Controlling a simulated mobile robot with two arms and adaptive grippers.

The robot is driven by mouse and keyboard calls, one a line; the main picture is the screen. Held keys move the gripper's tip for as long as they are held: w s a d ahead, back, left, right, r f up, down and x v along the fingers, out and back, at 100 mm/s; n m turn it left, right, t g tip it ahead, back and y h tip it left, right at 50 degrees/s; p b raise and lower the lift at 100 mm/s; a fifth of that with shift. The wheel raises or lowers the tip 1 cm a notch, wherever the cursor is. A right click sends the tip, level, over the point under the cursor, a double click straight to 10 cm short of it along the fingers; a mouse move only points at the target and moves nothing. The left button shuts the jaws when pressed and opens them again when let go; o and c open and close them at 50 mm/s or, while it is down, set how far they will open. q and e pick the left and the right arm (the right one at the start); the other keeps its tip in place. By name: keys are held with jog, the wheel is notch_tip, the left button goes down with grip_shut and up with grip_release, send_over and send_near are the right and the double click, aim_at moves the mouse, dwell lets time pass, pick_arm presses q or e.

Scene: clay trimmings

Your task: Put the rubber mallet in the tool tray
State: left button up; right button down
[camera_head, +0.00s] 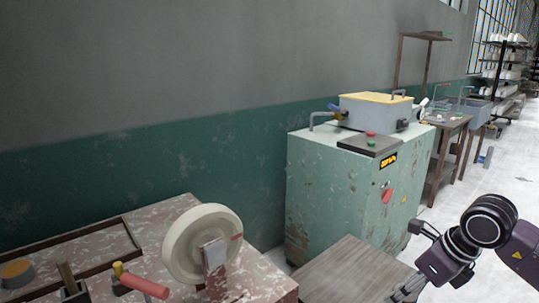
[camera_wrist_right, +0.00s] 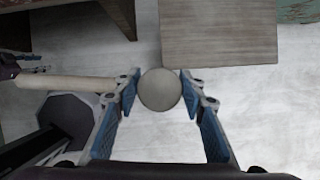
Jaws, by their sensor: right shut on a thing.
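In the right wrist view, my right gripper (camera_wrist_right: 160,92) is shut on the rubber mallet. The mallet's round grey head (camera_wrist_right: 160,88) shows end-on between the blue finger pads, and its pale handle (camera_wrist_right: 65,83) reaches to the left. In the head view, my right gripper (camera_head: 405,290) is at the lower right, beside the wooden top; I cannot make out the mallet there. A shallow dark-rimmed tray (camera_head: 75,239), which looks like the tool tray, lies on the worn pinkish table at the left, partly cut off. My left gripper is not in view.
A cream wheel (camera_head: 182,250) stands upright on the pinkish table, near a red-handled tool (camera_head: 145,287). A grey wooden top (camera_head: 350,272) lies below a green machine cabinet (camera_head: 335,190); it also shows in the wrist view (camera_wrist_right: 218,35). Pale floor is open at right.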

jog(key=s+a+n, duration=0.1)
jog(key=n, duration=0.1)
jog(key=s+a+r+n+g+y+p, duration=0.1)
jog(key=n, duration=0.1)
jog(key=s+a+n+g+p, duration=0.1)
jog(key=n, duration=0.1)
jog(key=shift+r+n+y, duration=0.3)
jog(key=shift+n, duration=0.1)
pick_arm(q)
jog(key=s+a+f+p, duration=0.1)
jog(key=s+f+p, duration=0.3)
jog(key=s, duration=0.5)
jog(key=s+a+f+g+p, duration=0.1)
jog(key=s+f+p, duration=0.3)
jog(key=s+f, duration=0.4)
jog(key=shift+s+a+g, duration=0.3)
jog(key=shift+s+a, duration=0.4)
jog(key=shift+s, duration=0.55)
pick_arm(e)
jog(key=s+a+r+n+g+h, duration=0.2)
jog(key=s+n, duration=0.4)
jog(key=n, duration=0.5)
jog(key=s+a+r+n+g+h, duration=0.2)
jog(key=s+n, duration=0.5)
jog(key=n, duration=0.4)
jog(key=a+r+g, duration=0.1)
jog(key=a+g, duration=0.1)
jog(key=a, duration=0.1)
jog(key=shift+s+r, duration=0.3)
jog(key=shift+r, duration=0.1)
